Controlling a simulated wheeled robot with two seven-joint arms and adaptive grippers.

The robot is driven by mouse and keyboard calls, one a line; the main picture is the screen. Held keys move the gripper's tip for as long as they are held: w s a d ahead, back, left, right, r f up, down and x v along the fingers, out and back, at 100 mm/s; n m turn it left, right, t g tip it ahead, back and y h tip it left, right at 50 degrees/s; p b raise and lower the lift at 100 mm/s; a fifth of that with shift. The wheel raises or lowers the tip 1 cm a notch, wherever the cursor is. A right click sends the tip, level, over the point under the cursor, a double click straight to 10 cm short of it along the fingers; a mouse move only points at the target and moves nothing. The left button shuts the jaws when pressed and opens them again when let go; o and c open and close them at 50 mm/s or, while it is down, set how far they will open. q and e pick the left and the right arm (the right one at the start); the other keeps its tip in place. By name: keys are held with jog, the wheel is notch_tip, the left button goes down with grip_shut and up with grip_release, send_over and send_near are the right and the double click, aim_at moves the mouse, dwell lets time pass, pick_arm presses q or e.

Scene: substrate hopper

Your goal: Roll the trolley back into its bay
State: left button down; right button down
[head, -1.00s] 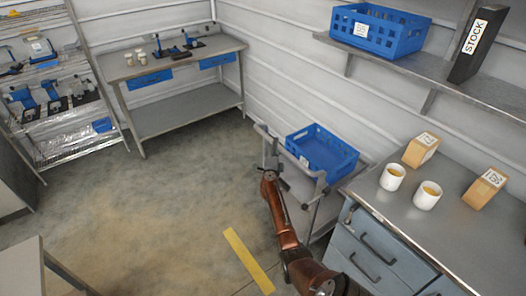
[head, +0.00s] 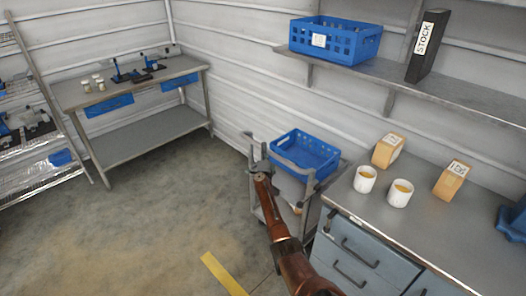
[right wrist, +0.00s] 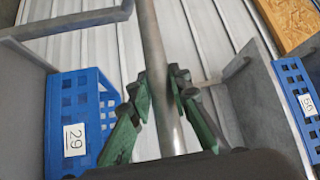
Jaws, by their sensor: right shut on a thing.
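The trolley (head: 289,188) is a grey wheeled cart with a raised bar handle. It stands close to the wall, just left of the drawer unit. A blue crate (head: 306,153) sits on its top. My right gripper (head: 259,166) is at the handle on the trolley's left side. In the right wrist view, my right gripper's green fingers (right wrist: 165,108) are closed around a grey round bar (right wrist: 155,45). The trolley's wheels are mostly hidden by my arm and the drawer unit. My left gripper is out of view.
A yellow strip (head: 223,273) lies on the floor in front of the trolley. The grey drawer unit (head: 365,250) stands close on the right, with white cups (head: 365,179) on top. A workbench (head: 150,136) stands at the back left. The floor between is clear.

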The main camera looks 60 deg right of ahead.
jog(key=shift+s+d+r, duration=0.25)
jog(key=shift+d, duration=0.05)
jog(key=c, duration=2.3)
grip_release()
jog(key=o, duration=0.4)
jog(key=shift+d+f, duration=0.25)
jog(key=shift+f, duration=0.05)
jog(key=shift+c, duration=0.2)
jog(key=shift+o, duration=0.9)
jog(key=shift+w+a+r, duration=0.1)
jog(key=shift+w+a, duration=0.05)
jog(key=shift+a, duration=0.2)
jog(key=shift+a, duration=0.1)
